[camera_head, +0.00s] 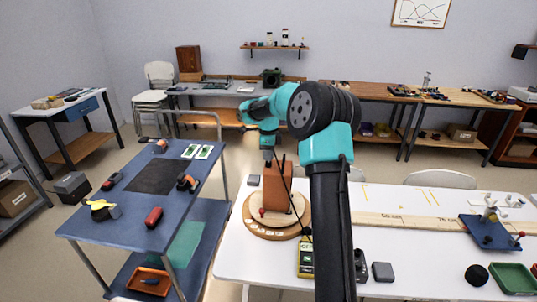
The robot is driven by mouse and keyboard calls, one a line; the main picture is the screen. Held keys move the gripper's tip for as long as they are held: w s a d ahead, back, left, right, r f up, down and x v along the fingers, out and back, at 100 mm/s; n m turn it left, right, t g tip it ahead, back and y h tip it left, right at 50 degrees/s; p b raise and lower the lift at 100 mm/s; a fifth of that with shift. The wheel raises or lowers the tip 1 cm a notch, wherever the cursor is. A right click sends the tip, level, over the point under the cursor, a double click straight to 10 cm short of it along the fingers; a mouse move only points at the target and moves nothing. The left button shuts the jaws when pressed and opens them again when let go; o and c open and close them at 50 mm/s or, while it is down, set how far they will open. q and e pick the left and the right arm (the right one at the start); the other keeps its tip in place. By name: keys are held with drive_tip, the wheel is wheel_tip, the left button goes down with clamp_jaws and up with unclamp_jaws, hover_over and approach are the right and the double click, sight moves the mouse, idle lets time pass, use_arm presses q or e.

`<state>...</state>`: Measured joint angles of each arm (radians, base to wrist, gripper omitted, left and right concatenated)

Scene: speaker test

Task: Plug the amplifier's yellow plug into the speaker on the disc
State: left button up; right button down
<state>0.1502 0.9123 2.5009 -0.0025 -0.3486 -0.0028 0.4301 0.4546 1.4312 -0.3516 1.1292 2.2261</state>
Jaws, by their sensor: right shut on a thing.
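The speaker, a brown box (277,187), stands upright on the round wooden disc (262,228) at the left end of the white table. A small red part shows at the disc's left. My right gripper (268,156) is at the top of the speaker, at its back left in the picture. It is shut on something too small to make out. A thin dark cable (291,190) runs down in front of the speaker. A yellow box with a dark face (306,258) lies in front of the disc; I cannot tell if it is the amplifier. I cannot make out the yellow plug. My left gripper is not in view.
My right arm hides part of the white table (420,272). A long wooden ruler (405,220), a blue stand (488,234), a grey block (382,272) and a green tray (514,279) lie to the right. A blue cart (130,212) with tools stands left.

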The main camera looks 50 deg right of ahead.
drive_tip(key=shift+f, duration=0.55)
idle(0.9)
drive_tip(key=c, duration=1)
unclamp_jaws()
drive_tip(key=shift+o, duration=0.2)
wheel_tip(320, 180, up, 18)
drive_tip(key=shift+f, duration=0.25)
drive_tip(key=shift+w+a+f, duration=0.1)
